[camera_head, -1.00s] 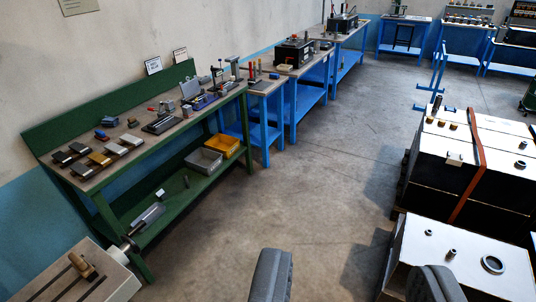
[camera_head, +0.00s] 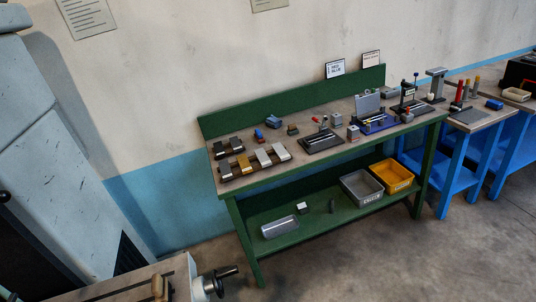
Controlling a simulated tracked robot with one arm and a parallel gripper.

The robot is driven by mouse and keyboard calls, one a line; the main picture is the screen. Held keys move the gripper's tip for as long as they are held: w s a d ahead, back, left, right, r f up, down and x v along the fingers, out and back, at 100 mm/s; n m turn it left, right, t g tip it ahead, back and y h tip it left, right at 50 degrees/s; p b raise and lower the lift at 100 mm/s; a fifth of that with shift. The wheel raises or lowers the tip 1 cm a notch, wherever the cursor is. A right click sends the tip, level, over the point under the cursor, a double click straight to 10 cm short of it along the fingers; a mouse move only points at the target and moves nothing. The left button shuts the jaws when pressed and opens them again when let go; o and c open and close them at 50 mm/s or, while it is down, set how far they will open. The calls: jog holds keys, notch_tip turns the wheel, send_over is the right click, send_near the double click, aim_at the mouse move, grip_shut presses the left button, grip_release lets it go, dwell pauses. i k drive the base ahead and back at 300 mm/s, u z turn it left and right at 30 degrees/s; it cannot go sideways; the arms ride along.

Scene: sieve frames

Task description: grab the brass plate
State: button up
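The brass plate (camera_head: 244,162) is a small gold-coloured block on the left end of the green workbench (camera_head: 318,177). It lies in the front row of similar plates, with a dark plate (camera_head: 225,169) on its left and a silver plate (camera_head: 263,158) on its right. Two more dark plates (camera_head: 236,144) lie behind. All of its top face looks clear from here, and nothing is touching it from above. My gripper is out of the frame now, so its state does not show.
A large grey machine (camera_head: 60,120) stands at the left. A grey-topped unit with a handle (camera_head: 160,275) sits in the lower left foreground. Grey and yellow bins (camera_head: 391,177) stand on the bench's lower shelf. Concrete floor at lower right is free.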

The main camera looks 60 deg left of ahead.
aim_at(245, 164)
jog(key=z, duration=0.05)
jog(key=i, duration=1.9)
jog(key=u, duration=2.95)
jog(key=i, duration=1)
jog(key=z, duration=0.05)
